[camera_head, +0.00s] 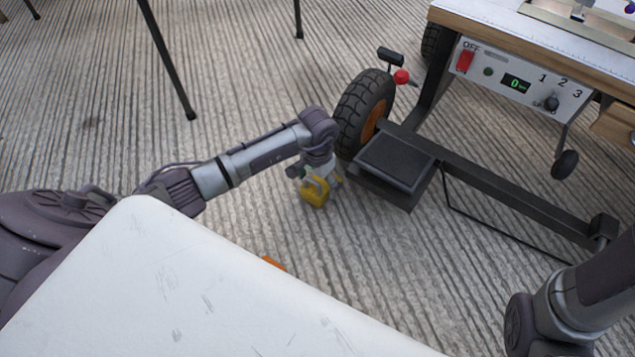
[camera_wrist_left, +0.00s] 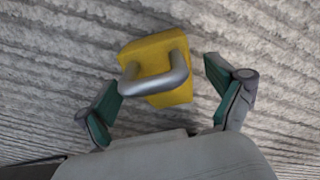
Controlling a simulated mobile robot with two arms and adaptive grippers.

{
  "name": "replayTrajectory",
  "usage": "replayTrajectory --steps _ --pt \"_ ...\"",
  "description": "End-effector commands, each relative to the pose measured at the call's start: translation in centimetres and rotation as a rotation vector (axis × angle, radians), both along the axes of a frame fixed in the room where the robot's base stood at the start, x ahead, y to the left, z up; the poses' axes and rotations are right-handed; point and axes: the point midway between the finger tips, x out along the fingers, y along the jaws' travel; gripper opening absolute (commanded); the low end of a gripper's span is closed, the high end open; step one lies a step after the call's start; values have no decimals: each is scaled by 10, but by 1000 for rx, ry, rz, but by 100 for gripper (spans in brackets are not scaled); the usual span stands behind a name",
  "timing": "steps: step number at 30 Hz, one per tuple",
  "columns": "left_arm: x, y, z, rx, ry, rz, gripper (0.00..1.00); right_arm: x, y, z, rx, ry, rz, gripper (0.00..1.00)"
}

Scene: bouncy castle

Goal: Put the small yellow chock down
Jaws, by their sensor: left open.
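The small yellow chock (camera_head: 315,192) is low by the ribbed floor, just left of the cart's wheel. In the left wrist view the yellow chock (camera_wrist_left: 158,62) shows its grey bar handle facing the wrist. My left gripper (camera_head: 318,180) is directly above the chock. Its green-padded fingers (camera_wrist_left: 170,98) are spread wide, one on each side of the handle, with gaps between pads and handle. The chock's underside is hidden, but it appears to rest on the floor. Only part of my right arm shows at the lower right; its gripper is out of view.
A wheeled cart with a black tyre (camera_head: 364,112), a dark step (camera_head: 396,160) and a control panel (camera_head: 520,80) stands close to the right of my left gripper. An orange object (camera_head: 273,263) peeks out beyond the white surface (camera_head: 190,290).

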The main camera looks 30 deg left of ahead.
Motion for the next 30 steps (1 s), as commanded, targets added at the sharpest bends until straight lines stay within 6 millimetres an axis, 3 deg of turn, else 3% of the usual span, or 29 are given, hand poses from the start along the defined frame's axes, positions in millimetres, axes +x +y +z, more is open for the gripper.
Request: replayTrajectory --steps 1,3,12,18,26,28,30 --pt "2 1 17 1 -4 0 93 0 0 13 0 0 0 40" --pt "1 2 34 4 -4 -1 93 0 0 24 0 0 0 40" --pt "1 1 93 2 -3 0 93 0 0 61 0 0 -1 40" --pt "1 1 110 0 -1 0 93 0 0 69 0 0 -1 40" --pt "0 0 111 -1 -1 1 93 0 0 69 0 0 0 40" --pt "1 -7 113 -21 -6 9 93 0 0 69 0 0 -1 40" --pt "3 -26 120 -82 -15 36 93 0 0 69 0 1 0 40"
